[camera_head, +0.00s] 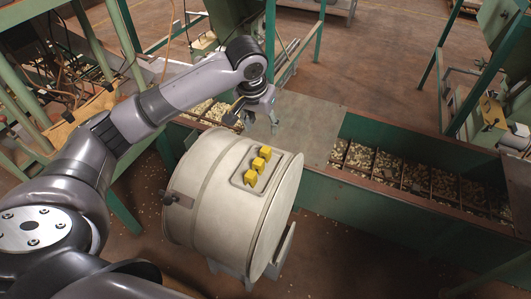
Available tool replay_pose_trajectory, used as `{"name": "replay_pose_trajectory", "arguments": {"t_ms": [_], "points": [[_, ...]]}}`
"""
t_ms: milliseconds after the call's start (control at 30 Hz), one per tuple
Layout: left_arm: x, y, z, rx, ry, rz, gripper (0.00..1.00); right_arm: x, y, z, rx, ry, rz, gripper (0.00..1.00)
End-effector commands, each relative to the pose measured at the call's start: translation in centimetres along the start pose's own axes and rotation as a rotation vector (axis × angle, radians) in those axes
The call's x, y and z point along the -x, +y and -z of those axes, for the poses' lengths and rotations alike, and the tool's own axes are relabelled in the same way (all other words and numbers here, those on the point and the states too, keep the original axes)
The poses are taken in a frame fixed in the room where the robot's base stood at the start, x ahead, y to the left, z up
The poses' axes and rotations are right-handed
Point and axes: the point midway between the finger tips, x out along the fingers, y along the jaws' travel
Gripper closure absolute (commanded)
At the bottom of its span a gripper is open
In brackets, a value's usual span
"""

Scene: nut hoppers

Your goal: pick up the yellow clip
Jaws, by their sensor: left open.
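Three small yellow pieces, which look like the yellow clip (258,164) and others like it, sit in a row on a raised panel on top of a pale drum (212,180). I cannot tell which one the task means. My left gripper (254,118) points down just beyond the drum's top, above the clips in the picture. Its fingers are apart and it appears empty, not touching the clips. My right gripper is not in view.
A long green hopper trough (345,200) with several compartments of nuts runs behind the drum. A flat metal plate (312,125) covers part of it. Green frames (30,110) stand at the left. Brown floor (390,60) is open at the back.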

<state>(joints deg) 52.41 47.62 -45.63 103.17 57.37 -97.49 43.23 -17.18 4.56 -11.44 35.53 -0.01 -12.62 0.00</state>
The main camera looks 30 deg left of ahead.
Motion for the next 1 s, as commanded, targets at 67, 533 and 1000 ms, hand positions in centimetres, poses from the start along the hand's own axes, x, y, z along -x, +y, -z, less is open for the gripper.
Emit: {"name": "replay_pose_trajectory", "arguments": {"t_ms": [67, 533, 1000], "points": [[-1.8, 0.0, -0.2, -0.001, -0.007, 0.001, 0.53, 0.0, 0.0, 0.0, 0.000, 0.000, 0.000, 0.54], [-10.4, 0.0, -0.1, -0.003, -0.002, 0.000, 0.53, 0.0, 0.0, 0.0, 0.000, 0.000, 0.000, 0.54], [-15.4, -0.8, 0.0, -0.004, -0.001, 0.000, 0.53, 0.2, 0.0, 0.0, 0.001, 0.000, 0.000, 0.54]]}}
